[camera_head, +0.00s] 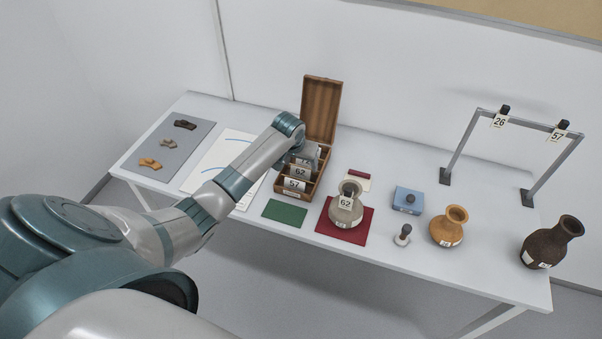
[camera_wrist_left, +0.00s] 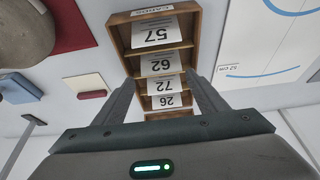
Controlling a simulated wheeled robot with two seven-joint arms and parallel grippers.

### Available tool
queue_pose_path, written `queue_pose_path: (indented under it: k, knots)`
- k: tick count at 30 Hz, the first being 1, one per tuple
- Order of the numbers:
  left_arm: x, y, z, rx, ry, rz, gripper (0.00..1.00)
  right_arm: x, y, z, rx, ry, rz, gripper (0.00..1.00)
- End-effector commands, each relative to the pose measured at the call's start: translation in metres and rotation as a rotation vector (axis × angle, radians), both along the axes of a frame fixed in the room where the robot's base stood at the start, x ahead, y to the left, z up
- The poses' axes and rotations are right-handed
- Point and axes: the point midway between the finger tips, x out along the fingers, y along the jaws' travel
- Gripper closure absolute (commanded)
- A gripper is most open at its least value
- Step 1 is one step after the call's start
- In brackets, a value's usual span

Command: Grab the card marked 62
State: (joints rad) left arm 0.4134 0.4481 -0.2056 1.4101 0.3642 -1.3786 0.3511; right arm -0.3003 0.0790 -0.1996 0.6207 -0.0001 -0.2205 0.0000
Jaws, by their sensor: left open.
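A white card marked 62 (camera_head: 300,172) stands in a compartment of the open wooden box (camera_head: 319,187), between cards 57 (camera_head: 294,185) and 72 (camera_head: 303,161). In the left wrist view, card 62 (camera_wrist_left: 161,65) lies just beyond my left gripper (camera_wrist_left: 160,82), whose two fingers are open and apart, with card 72 (camera_wrist_left: 163,85) and card 26 (camera_wrist_left: 171,100) showing between them. Nothing is seen held. In the head view, my left gripper's fingers are mostly hidden at the box's back. My right gripper is not in view.
A grey vase (camera_head: 345,211) with its own 62 tag stands on a red mat (camera_head: 327,228), right of the box. The raised lid (camera_head: 321,108) stands behind the box. A green mat (camera_head: 285,213) lies in front. A rack (camera_head: 531,128) with tags 26 and 57 stands right.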

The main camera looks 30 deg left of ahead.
Motion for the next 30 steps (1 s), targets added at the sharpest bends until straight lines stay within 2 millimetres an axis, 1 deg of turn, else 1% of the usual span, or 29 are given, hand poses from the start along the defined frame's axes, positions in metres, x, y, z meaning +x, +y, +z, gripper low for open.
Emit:
queue_pose_path:
  k: [9, 13, 17, 22, 27, 30]
  knots:
    - [0.0, 0.0, 0.0, 0.0, 0.0, 0.0, 0.34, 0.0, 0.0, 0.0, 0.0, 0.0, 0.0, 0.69]
    - [0.001, 0.001, -0.004, 0.0, 0.001, 0.0, 0.34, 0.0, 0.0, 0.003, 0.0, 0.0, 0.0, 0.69]
    - [0.002, 0.002, -0.013, 0.0, 0.003, 0.0, 0.34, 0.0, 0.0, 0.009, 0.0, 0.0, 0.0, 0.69]
    - [0.005, 0.005, -0.03, -0.001, 0.003, 0.002, 0.34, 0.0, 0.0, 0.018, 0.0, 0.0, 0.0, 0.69]
    - [0.011, 0.006, -0.045, 0.0, 0.002, 0.0, 0.34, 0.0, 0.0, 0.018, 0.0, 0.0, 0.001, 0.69]
    - [0.013, 0.007, -0.049, 0.001, 0.0, 0.0, 0.34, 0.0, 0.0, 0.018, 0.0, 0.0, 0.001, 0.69]
